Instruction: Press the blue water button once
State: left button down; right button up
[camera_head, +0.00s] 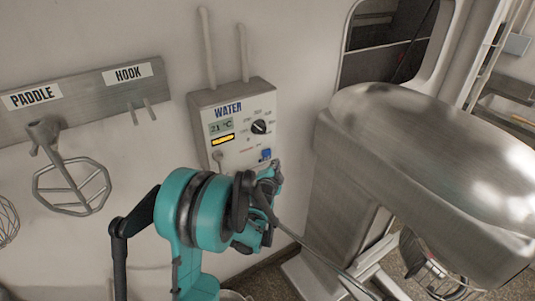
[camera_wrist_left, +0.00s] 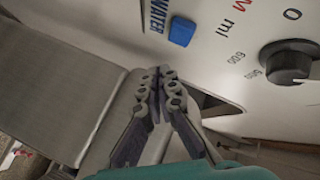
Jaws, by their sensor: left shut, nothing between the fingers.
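The blue water button (camera_head: 266,153) is on the lower right of the white water panel (camera_head: 228,120) on the wall, just above my left gripper in the head view. In the left wrist view the blue button (camera_wrist_left: 182,31) stands out from the panel face beside a "WATER" label. My left gripper (camera_head: 277,166) is shut and empty, close to the button. In the left wrist view its closed fingertips (camera_wrist_left: 160,72) point toward the panel, with the button a little beyond and to the right. I cannot tell contact in the head view; the wrist view shows a gap. My right gripper is not in view.
A large steel mixer (camera_head: 400,150) stands right of the panel, close to my left gripper. A paddle (camera_head: 70,185) hangs on the labelled rack (camera_head: 90,100) at left.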

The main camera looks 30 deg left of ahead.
aim_at(270, 154)
pick_arm(q)
jog(key=shift+w+a, duration=0.35)
jog(key=shift+a, duration=0.3)
jog(key=shift+w+a, duration=0.35)
jog(key=shift+a, duration=0.3)
jog(key=shift+b, duration=0.3)
jog(key=shift+w+a, duration=0.2)
jog(key=shift+a, duration=0.15)
jog(key=shift+w+a, duration=0.3)
jog(key=shift+a, duration=0.15)
dwell(0.9)
jog(key=shift+b, duration=0.3)
jog(key=shift+s+d, duration=0.5)
jog(key=shift+d, duration=0.35)
